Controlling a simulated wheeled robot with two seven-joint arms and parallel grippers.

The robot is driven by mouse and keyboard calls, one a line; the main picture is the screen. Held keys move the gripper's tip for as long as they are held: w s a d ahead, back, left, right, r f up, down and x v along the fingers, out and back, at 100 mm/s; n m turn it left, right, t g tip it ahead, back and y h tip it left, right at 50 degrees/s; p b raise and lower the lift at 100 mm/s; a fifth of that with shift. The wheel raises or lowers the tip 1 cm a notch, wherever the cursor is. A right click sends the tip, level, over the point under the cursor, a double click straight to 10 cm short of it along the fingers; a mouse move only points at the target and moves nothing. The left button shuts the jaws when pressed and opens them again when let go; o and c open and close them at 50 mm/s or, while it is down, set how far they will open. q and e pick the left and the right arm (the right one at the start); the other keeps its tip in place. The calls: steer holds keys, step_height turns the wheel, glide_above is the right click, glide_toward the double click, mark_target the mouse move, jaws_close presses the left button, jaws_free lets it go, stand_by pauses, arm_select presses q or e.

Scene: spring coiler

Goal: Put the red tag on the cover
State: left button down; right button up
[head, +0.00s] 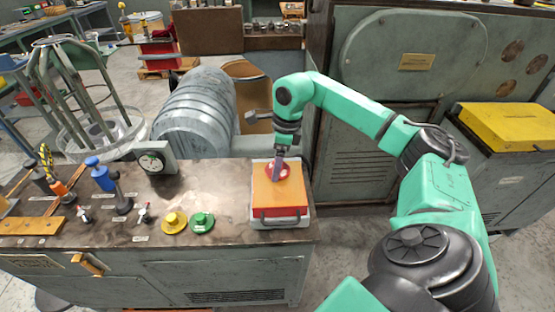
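The red tag (269,172) is a round disc at the far part of an orange-topped box (280,198), which appears to be the cover. The box has a red front and a pale base with a dark handle, and sits at the bench's right end. My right gripper (280,169) points down over the tag, its fingertips at the tag. The fingers are seen edge-on and partly hide the tag, so whether they grip it, and whether the tag touches the box top, is unclear. My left gripper is not in view.
A yellow tag (174,222) and a green tag (202,222) lie on the bench (225,190) left of the box. A dial gauge (155,158) and blue-handled tool (102,175) stand farther left. A yellow lid (508,127) tops a cabinet at right.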

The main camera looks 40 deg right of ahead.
steer(key=shift+f, duration=0.4)
steer(key=o, duration=1.1)
step_height(320, 180, up, 27)
steer(key=s+d+p, duration=0.1)
steer(key=p, duration=1.4)
steer(key=shift+s+d+r, duration=0.2)
steer(key=shift+s+d, duration=0.05)
steer(key=shift+d, duration=0.05)
